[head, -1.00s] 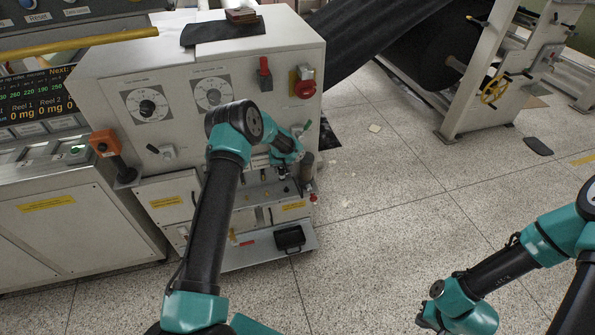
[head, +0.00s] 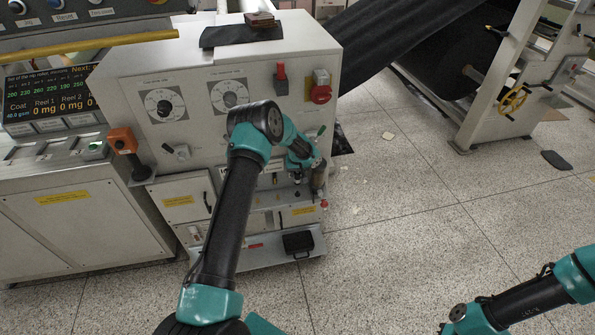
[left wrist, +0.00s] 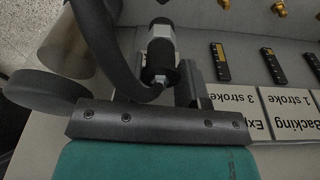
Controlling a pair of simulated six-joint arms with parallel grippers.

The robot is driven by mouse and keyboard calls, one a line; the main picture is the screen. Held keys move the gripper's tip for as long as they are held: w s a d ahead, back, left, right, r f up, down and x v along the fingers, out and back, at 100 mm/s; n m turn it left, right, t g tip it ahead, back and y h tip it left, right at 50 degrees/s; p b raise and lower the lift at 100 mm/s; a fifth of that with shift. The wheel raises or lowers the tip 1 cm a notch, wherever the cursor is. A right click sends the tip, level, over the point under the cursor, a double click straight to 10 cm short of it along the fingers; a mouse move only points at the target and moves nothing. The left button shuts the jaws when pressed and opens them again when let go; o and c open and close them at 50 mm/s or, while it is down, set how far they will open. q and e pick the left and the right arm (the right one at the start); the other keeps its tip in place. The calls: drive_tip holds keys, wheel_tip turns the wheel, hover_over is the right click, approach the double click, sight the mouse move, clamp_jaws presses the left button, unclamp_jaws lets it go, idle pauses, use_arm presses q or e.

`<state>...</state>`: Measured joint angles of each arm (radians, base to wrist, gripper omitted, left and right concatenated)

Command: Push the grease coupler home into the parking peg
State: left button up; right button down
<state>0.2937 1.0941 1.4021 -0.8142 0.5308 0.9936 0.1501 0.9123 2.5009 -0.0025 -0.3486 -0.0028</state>
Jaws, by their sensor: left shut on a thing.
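The grease coupler (left wrist: 160,58), a black and silver cylinder with a dark hose, is between the jaws of my left gripper (left wrist: 165,80) in the left wrist view. The gripper is shut on it. In the head view my left gripper (head: 299,172) is at the lower right front of the grey cabinet, and the coupler is too small there to tell apart. I cannot make out the parking peg in either view, nor whether the coupler touches it. My right gripper (head: 446,326) is at the bottom edge, partly cut off, far from the cabinet.
Brass fittings (left wrist: 279,9), black label strips (left wrist: 219,61) and white stroke labels (left wrist: 228,101) lie right of the coupler in the wrist view. A dark cylinder (head: 318,179) stands beside my left gripper. A black box (head: 298,243) sits on the low shelf.

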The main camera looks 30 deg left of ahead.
sight(297, 184)
use_arm(q)
drive_tip(key=shift+f, duration=2.25)
drive_tip(key=shift+f, duration=1.9)
drive_tip(key=o, duration=1.2)
drive_tip(key=shift+c, duration=0.2)
wheel_tip(297, 184, up, 17)
drive_tip(key=s+d, duration=0.1)
drive_tip(key=s, duration=0.1)
drive_tip(key=shift+d, duration=0.3)
drive_tip(key=shift+s, duration=0.1)
